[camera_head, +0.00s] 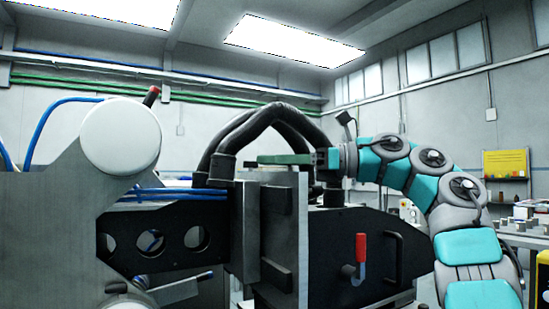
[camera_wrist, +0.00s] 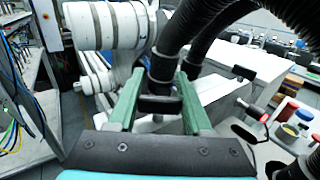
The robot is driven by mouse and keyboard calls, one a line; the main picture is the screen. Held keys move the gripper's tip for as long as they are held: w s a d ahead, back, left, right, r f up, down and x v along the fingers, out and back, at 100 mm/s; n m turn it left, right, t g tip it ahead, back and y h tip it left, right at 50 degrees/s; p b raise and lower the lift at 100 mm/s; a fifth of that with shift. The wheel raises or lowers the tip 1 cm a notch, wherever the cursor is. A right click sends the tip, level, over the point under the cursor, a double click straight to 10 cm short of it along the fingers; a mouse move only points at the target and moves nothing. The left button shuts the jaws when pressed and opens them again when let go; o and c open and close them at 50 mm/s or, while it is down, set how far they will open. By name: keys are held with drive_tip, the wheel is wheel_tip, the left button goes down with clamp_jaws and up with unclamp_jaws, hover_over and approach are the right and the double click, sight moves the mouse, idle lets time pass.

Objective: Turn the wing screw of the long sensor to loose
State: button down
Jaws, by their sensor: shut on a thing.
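My gripper (camera_wrist: 158,88) has two green fingers, one on each side of a black wing screw (camera_wrist: 158,104). It is shut on this wing, whose bar lies across the gap between the fingers. A second black wing screw (camera_wrist: 243,72) sits to the right, apart from the fingers. The sensor bodies are not clearly visible, so I cannot tell from their shape which is the long one. In the head view my gripper (camera_head: 284,159) reaches left over the top of the machine, and the held wing screw does not show there.
Thick black hoses (camera_head: 272,114) arch close to my gripper and also fill the upper right of the wrist view (camera_wrist: 205,28). White rollers (camera_wrist: 105,25) stand ahead on the left. A red-handled lever (camera_head: 361,256) is on the machine's black side panel (camera_head: 335,235).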

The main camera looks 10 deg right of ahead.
idle(0.5)
drive_tip(key=shift+c, duration=1.6)
unclamp_jaws()
